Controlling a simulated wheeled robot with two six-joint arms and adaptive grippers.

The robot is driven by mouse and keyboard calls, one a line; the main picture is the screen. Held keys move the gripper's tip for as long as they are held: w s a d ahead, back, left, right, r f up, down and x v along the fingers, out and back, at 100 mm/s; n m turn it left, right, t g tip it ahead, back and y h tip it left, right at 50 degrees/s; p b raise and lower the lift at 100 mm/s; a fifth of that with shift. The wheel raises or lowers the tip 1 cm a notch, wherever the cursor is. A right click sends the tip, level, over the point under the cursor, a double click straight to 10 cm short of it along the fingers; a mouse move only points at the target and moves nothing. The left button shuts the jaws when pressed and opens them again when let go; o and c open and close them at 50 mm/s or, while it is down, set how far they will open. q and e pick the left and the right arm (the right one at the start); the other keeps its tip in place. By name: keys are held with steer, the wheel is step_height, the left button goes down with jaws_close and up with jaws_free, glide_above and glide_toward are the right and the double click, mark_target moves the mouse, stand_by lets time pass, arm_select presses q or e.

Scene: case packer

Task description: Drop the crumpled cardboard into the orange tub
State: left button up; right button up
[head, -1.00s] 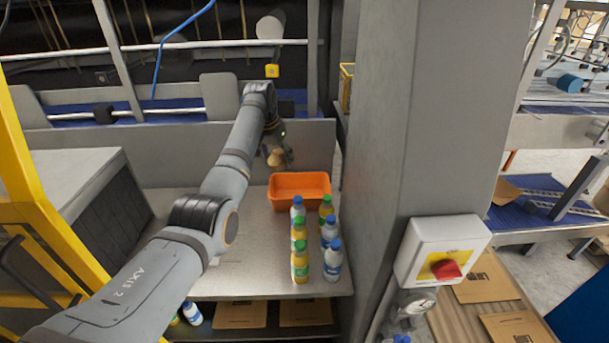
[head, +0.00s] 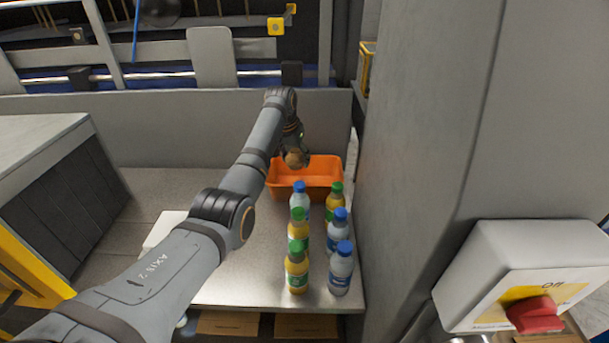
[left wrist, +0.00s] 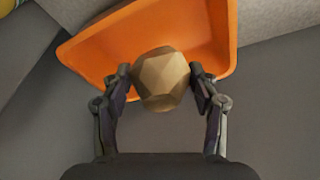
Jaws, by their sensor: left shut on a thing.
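The crumpled cardboard (head: 297,158) is a tan, faceted lump. My left gripper (head: 294,150) is shut on it and holds it over the orange tub (head: 325,178). In the left wrist view the crumpled cardboard (left wrist: 161,79) sits between the two fingers of my left gripper (left wrist: 161,82), with the orange tub (left wrist: 215,35) behind and below it. The tub stands at the back right of the metal table, and its inside looks empty where it shows. My right gripper is not in view.
Several bottles with blue and green caps (head: 299,255) stand in two rows just in front of the tub. A grey pillar (head: 430,130) rises right of the table (head: 215,285). A white box with a red switch (head: 535,314) is at the lower right. A low grey wall (head: 180,130) runs behind.

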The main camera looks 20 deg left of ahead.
arm_select(q)
steer(key=f, duration=0.4)
steer(key=f+p, duration=0.1)
steer(key=f, duration=0.4)
steer(key=shift+s+p, duration=0.2)
steer(key=shift+p, duration=0.1)
steer(key=shift+f, duration=0.2)
steer(key=shift+f, duration=0.35)
steer(key=shift+f+b, duration=0.25)
steer(key=shift+b, duration=0.15)
steer(key=o, duration=1)
steer(key=shift+c, duration=0.2)
